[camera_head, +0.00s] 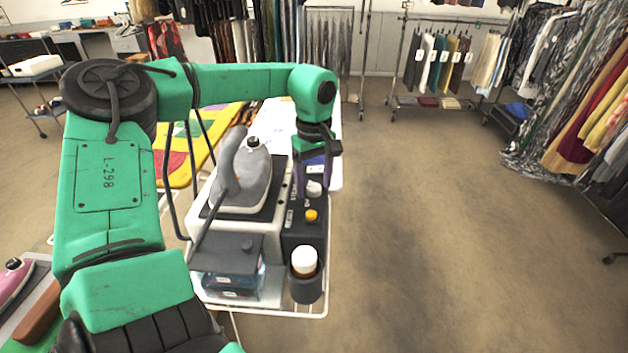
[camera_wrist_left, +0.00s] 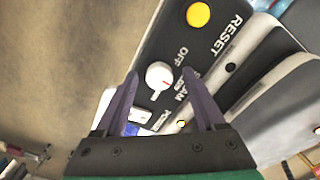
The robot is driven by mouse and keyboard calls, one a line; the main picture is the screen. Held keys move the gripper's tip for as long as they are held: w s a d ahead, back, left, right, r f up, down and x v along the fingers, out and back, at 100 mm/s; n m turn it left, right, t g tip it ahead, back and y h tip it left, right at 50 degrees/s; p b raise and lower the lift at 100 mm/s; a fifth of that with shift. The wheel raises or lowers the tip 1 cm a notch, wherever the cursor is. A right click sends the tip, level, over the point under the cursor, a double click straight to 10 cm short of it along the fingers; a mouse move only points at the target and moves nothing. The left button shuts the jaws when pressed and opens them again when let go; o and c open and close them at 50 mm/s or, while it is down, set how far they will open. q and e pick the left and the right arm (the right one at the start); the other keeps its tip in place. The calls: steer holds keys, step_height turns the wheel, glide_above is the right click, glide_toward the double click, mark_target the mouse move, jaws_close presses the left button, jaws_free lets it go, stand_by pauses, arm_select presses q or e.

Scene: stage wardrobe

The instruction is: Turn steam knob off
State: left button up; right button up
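The steam knob (camera_wrist_left: 158,76) is a white round knob with a small red mark, on a dark control panel (camera_wrist_left: 160,45). OFF and a partly hidden STEAM label are printed beside it. The red mark lies on the knob's right side in the left wrist view; I cannot tell which setting it marks. My left gripper (camera_wrist_left: 160,74) is open, its two purple fingertips on either side of the knob with gaps showing. In the head view the gripper (camera_head: 313,182) points down over the knob (camera_head: 314,188). My right gripper is not in view.
A yellow button (camera_head: 311,215) marked RESET is near the knob. A grey iron (camera_head: 245,180) stands left of the panel, with a white-capped bottle in a dark holder (camera_head: 306,290) in front. Clothes racks (camera_head: 435,60) stand behind; the floor at right is clear.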

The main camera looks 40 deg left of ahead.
arm_select(q)
steer(key=shift+a, duration=0.1)
steer(key=c, duration=1)
jaws_close()
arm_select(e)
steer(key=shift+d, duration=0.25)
arm_select(q)
steer(key=shift+n, duration=0.3)
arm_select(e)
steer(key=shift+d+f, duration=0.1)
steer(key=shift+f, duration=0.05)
arm_select(q)
steer(key=shift+w+f+n+b, duration=0.1)
steer(key=shift+n+b, duration=0.6)
steer(key=shift+n, duration=0.1)
steer(key=n+b, duration=0.1)
steer(key=n, duration=0.2)
steer(key=n+b, duration=0.1)
steer(key=n, duration=0.4)
steer(key=shift+r+n+b, duration=0.2)
steer(key=shift+n+b, duration=0.35)
steer(key=shift+n, duration=1.35)
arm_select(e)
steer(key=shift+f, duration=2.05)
